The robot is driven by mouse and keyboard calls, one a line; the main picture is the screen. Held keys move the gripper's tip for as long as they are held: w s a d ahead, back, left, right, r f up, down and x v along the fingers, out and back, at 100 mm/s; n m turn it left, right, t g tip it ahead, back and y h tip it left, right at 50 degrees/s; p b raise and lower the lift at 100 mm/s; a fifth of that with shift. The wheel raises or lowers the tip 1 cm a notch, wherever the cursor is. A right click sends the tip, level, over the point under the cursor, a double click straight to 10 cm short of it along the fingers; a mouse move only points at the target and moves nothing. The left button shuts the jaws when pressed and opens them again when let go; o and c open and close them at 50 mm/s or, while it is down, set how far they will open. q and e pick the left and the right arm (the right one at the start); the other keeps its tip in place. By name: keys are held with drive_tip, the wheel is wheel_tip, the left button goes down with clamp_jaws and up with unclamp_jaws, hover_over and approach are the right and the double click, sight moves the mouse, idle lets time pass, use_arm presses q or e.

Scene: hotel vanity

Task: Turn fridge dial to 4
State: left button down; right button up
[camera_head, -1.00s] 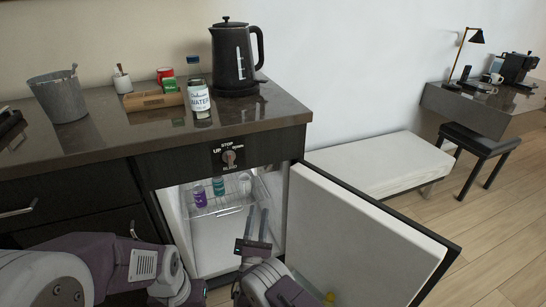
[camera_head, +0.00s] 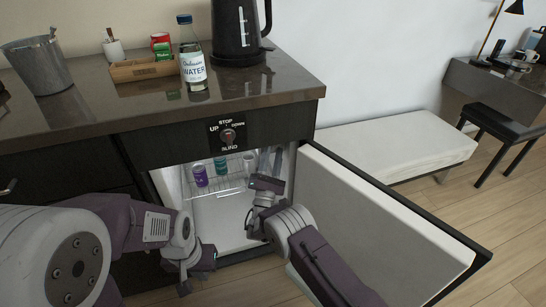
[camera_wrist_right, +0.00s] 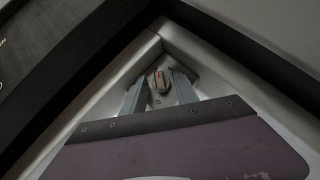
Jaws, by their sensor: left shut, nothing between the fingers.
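The fridge dial (camera_wrist_right: 160,82) is a small grey knob with an orange mark, on the pale inner wall of the open fridge. My right gripper (camera_wrist_right: 158,79) is open in the right wrist view, its two fingers on either side of the dial. I cannot tell whether they touch it. In the head view my right gripper (camera_head: 270,158) reaches into the fridge's right side, and the dial is not discernible there. The dial's numbers cannot be read. My left gripper (camera_head: 184,287) hangs low in front of the cabinet, shut and empty, away from the dial.
A separate blind knob (camera_head: 228,135) sits on the panel above the fridge. The fridge door (camera_head: 385,215) stands open to the right. A wire rack holds a purple bottle (camera_head: 200,176) and a teal bottle (camera_head: 221,165). A kettle (camera_head: 236,30) and water bottle (camera_head: 192,65) stand on the counter.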

drive_tip(key=shift+w+r, duration=0.1)
clamp_jaws()
drive_tip(key=m+g+h, duration=0.1)
drive_tip(key=m, duration=0.1)
drive_tip(key=m+g+h+p, duration=0.1)
drive_tip(key=m+g+p, duration=0.1)
drive_tip(key=m, duration=0.1)
drive_tip(key=shift+a+r+m+h, duration=0.15)
drive_tip(key=shift+r+m+h, duration=0.15)
drive_tip(key=shift+h, duration=0.1)
drive_tip(key=shift+m+g+h+p, duration=0.3)
drive_tip(key=shift+m+g+p, duration=0.3)
drive_tip(key=shift+m+g, duration=0.95)
drive_tip(key=shift+m, duration=0.25)
